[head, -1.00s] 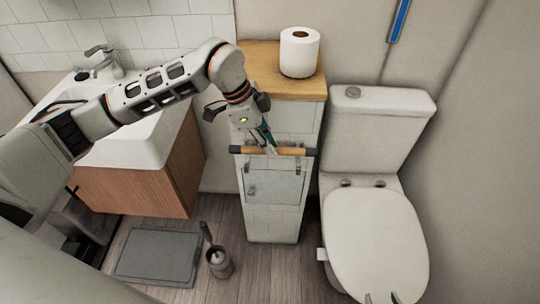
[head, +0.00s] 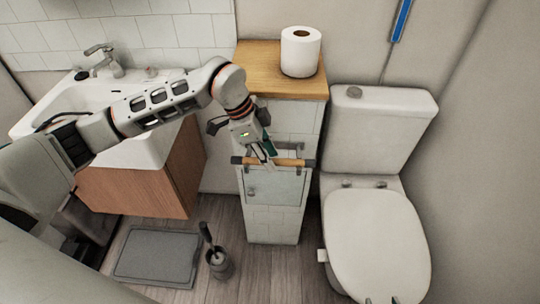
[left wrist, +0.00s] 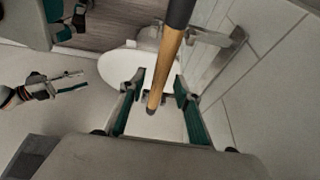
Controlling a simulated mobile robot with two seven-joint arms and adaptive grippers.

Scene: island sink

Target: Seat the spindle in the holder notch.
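The spindle (head: 290,162), a wooden rod with dark end caps, lies level in front of the white-tiled cabinet. My left gripper (head: 267,157) has its fingers on either side of the spindle's middle and appears shut on it. In the left wrist view the spindle (left wrist: 166,68) runs between the green-backed fingers (left wrist: 160,79); contact is hard to make out. The holder (left wrist: 222,38) is a grey metal bracket on the cabinet, beside the spindle; its notch is not clear. My right gripper (left wrist: 75,82) is open and empty, away from the cabinet.
A toilet (head: 375,230) stands right of the cabinet, a sink (head: 135,145) to the left. A paper roll (head: 300,55) is on the cabinet's wooden top (head: 262,70). A toilet brush (head: 219,262) and a grey mat (head: 157,256) are on the floor.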

